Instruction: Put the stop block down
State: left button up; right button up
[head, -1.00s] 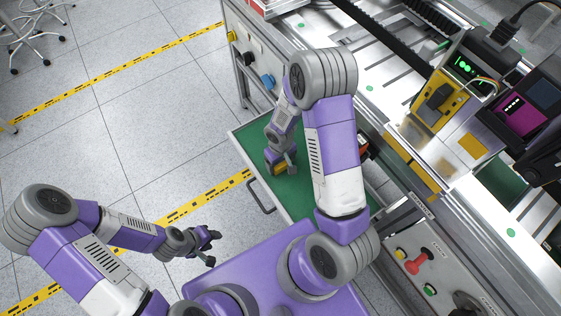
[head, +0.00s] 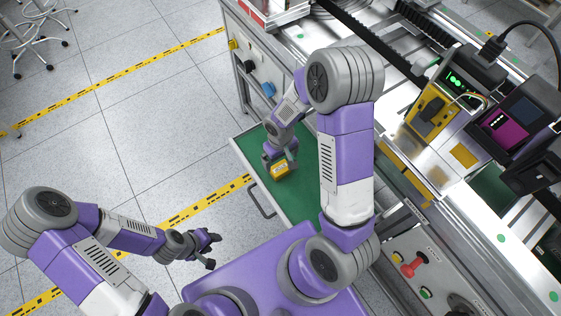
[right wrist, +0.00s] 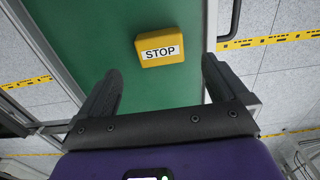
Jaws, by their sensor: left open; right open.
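The stop block is a yellow block with a white STOP label. In the right wrist view the stop block (right wrist: 160,47) lies on the green surface of a pull-out shelf (right wrist: 75,30), beyond my fingertips. In the head view the stop block (head: 280,170) sits near the shelf's front edge, just below my right gripper (head: 280,155). My right gripper (right wrist: 160,85) is open, its two fingers spread wide with nothing between them. My left gripper (head: 210,250) is open and empty, out over the floor at the lower left.
The green shelf (head: 249,141) has a handle (head: 262,203) on its front edge, and bare green shows around the block. A machine bench with yellow and purple devices (head: 506,128) stands at the right. A red knob (head: 412,266) is on its panel.

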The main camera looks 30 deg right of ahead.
aim_at(281, 168)
jog(key=shift+r+p, duration=0.45)
jog(key=shift+r, duration=1.55)
